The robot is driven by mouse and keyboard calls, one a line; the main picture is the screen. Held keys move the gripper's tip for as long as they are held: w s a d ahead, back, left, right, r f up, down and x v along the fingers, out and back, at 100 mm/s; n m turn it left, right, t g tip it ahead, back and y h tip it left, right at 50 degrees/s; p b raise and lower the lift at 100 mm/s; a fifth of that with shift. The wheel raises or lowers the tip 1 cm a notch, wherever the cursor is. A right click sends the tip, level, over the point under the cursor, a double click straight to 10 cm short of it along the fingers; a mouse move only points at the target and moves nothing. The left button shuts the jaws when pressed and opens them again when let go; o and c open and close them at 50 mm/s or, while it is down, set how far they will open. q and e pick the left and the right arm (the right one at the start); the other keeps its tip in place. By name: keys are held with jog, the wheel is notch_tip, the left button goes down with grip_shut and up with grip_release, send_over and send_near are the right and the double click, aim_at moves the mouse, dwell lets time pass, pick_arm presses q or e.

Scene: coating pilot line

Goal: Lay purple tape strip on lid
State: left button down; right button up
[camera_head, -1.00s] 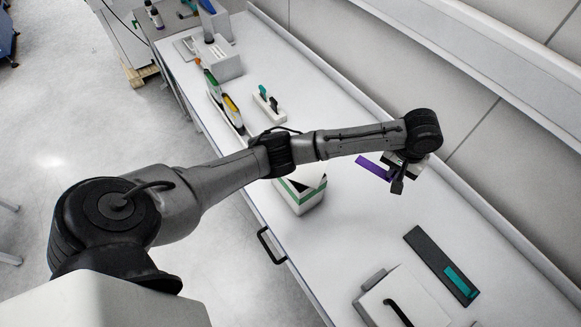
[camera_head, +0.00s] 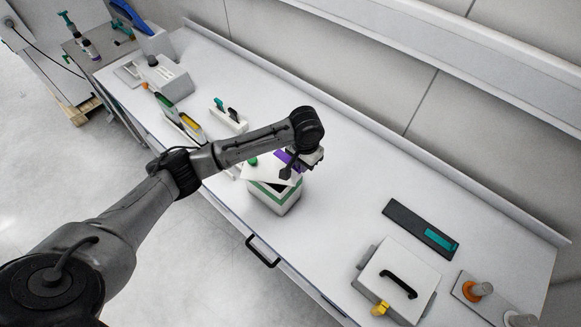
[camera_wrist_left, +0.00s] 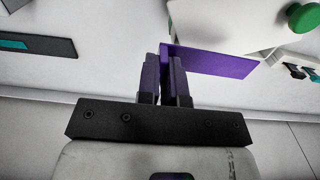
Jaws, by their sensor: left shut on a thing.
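My left gripper (camera_head: 294,168) is shut on the purple tape strip (camera_head: 284,157), above the far side of the white box with a green band (camera_head: 275,196). The left wrist view shows the strip (camera_wrist_left: 215,61) between the gripper's fingers (camera_wrist_left: 165,78), sticking out to the right. The white lid (camera_head: 256,173) with a green knob (camera_head: 252,161) is on top of the box, partly hidden by my arm. In the wrist view the strip overlaps the edge of the lid (camera_wrist_left: 215,22); I cannot tell whether they touch. My right gripper is not in view.
A dark tray (camera_head: 402,217) with a teal strip (camera_head: 440,239) lies to the right. A white case (camera_head: 385,265) with a black handle stands nearer the front. A white holder (camera_head: 232,122) stands behind my arm. Bare bench lies between box and tray.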

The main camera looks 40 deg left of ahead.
aim_at(280, 154)
pick_arm(q)
jog(key=a+f, duration=0.1)
jog(key=s+a+f, duration=0.1)
jog(key=a, duration=0.1)
jog(key=shift+a+f+p, duration=0.2)
jog(key=shift+a+p, duration=0.1)
jog(key=shift+f+p, duration=0.4)
jog(key=shift+f, duration=1.55)
jog(key=c, duration=1.3)
grip_release()
jog(key=shift+f, duration=0.1)
jog(key=shift+o, duration=0.2)
